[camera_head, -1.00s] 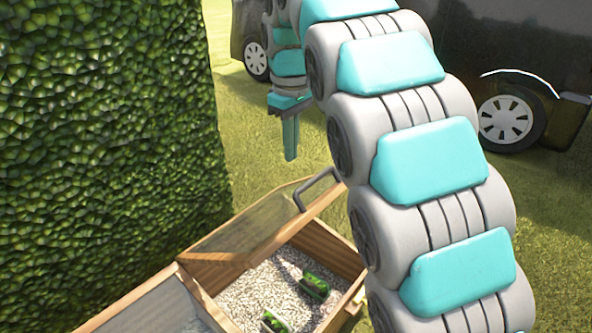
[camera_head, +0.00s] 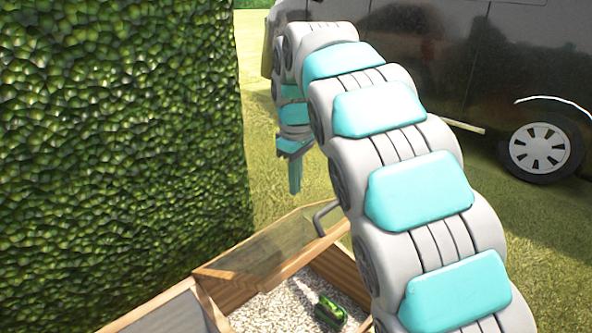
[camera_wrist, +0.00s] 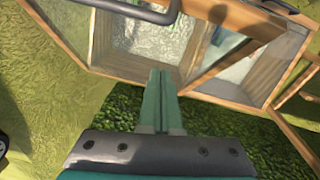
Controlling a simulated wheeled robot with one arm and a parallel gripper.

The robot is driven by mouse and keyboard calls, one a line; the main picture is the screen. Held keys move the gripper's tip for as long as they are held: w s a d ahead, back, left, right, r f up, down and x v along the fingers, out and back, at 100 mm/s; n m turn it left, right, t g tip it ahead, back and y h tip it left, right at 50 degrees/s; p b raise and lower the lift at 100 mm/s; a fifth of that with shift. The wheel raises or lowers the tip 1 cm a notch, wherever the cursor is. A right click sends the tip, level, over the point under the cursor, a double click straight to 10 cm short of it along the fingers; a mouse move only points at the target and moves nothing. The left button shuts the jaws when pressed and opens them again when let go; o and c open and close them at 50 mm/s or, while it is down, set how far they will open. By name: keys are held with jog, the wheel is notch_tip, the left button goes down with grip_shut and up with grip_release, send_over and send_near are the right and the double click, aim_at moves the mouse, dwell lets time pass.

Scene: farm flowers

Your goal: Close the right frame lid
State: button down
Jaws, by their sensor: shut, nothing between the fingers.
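The right frame lid (camera_head: 262,250) is a glazed wooden panel with a grey handle (camera_head: 327,215). It stands raised and tilted at the back of the right frame box (camera_head: 340,274). My gripper (camera_head: 295,190) hangs with its green fingers pointing down, above and behind the lid, apart from it in the head view. In the wrist view my gripper's fingers (camera_wrist: 160,75) are together and hold nothing. The dark handle bar (camera_wrist: 125,8) shows at the top of that view. The box's right part is hidden behind my arm in the head view.
A green hedge (camera_head: 115,150) stands close on the left. A dark van (camera_head: 460,60) is parked behind on grass. A left frame (camera_head: 165,315) adjoins the right one. Pale gravel (camera_head: 275,308) and a green plant block (camera_head: 330,312) lie inside the box.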

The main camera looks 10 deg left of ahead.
jog(key=d+f, duration=0.1)
jog(key=s+d+f, duration=0.1)
jog(key=d+f, duration=0.1)
jog(key=f, duration=0.1)
jog(key=shift+s+d+p, duration=0.2)
jog(key=shift+s+p, duration=0.05)
jog(key=shift+p, duration=0.05)
dwell(0.5)
